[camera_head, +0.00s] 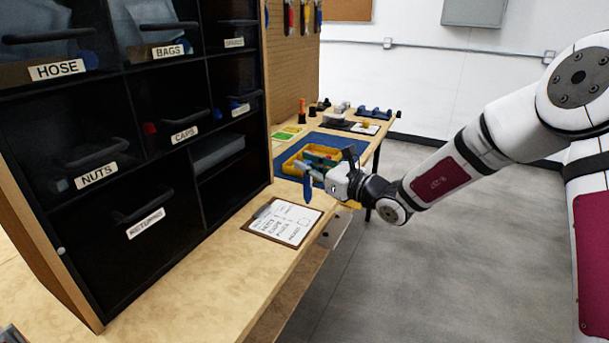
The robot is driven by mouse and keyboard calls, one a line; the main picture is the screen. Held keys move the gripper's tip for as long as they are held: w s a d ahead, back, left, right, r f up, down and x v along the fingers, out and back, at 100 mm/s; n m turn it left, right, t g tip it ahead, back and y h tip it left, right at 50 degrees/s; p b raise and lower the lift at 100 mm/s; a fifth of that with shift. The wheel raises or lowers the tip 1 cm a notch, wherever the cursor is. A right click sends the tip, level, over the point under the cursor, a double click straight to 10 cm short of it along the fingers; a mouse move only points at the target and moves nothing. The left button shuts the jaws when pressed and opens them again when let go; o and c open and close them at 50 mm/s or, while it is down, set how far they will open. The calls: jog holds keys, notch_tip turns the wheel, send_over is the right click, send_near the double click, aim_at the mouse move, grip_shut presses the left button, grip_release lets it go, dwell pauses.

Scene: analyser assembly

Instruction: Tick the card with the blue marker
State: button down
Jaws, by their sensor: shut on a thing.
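The card (285,221) is a white sheet with handwritten lines and small boxes, on a clipboard lying flat on the wooden bench. My gripper (312,179) is shut on the blue marker (307,187). The marker hangs roughly upright with its lower end over the far right part of the card. I cannot tell whether its tip touches the card. The writing on the card is too small to read fully.
A black cabinet (124,219) with labelled bins stands left of the card. A yellow tray (289,166) with parts sits on a blue mat (344,139) behind my gripper. Bare bench (195,300) lies in front of the card. The bench's right edge is close to the clipboard.

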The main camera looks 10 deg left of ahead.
aim_at(310, 189)
jog(key=shift+w+a+f+b, duration=0.1)
jog(key=shift+a+f+b, duration=0.05)
jog(key=shift+f+b, duration=0.75)
jog(key=shift+a+f+b, duration=0.2)
jog(key=shift+f+b, duration=0.45)
jog(key=shift+f, duration=0.3)
jog(key=shift+w+a+f+b, duration=0.1)
jog(key=shift+a+f+b, duration=0.05)
jog(key=shift+f+b, duration=0.75)
jog(key=shift+f, duration=0.55)
jog(key=shift+r+p, duration=2.6)
jog(key=shift+r, duration=0.95)
